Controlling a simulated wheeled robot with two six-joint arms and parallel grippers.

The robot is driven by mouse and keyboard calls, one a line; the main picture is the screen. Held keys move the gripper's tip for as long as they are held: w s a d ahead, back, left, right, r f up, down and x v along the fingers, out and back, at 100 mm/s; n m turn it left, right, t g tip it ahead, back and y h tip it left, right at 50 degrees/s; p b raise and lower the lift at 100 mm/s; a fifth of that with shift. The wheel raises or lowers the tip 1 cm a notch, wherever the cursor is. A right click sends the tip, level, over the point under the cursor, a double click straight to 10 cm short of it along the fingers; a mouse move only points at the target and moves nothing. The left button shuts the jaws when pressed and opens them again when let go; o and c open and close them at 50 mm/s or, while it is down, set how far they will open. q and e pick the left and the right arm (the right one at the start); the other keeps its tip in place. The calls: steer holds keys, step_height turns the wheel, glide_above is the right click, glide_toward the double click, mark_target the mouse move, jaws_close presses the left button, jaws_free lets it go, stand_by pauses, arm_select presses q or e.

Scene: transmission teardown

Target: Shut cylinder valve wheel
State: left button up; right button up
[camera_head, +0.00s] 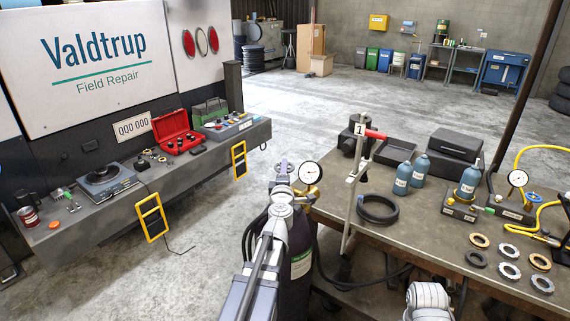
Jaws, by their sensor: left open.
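A dark gas cylinder (299,280) with a green and white label stands upright in front of me, left of the workbench. A brass regulator fitting (305,193) with a round white pressure gauge (310,172) is at its top. My left arm reaches up from the bottom across the cylinder. My left gripper (284,169) is over the cylinder top, open. The gripper and wrist cover the valve, so I cannot make out the valve wheel or tell whether the fingers touch it. My right gripper is not visible; a grey-white arm part of mine shows at the bottom right.
The workbench (385,240) at right holds a black hose coil (378,208), blue-grey bottles (403,178), metal rings and a second gauge (517,178). A hose runs by the cylinder. A tailgate shelf (190,170) with a red case stands left. The floor between is clear.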

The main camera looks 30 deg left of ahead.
arm_select(q)
steer(key=x, duration=0.5)
steer(key=shift+s, duration=0.1)
jaws_close()
stand_by(0.4)
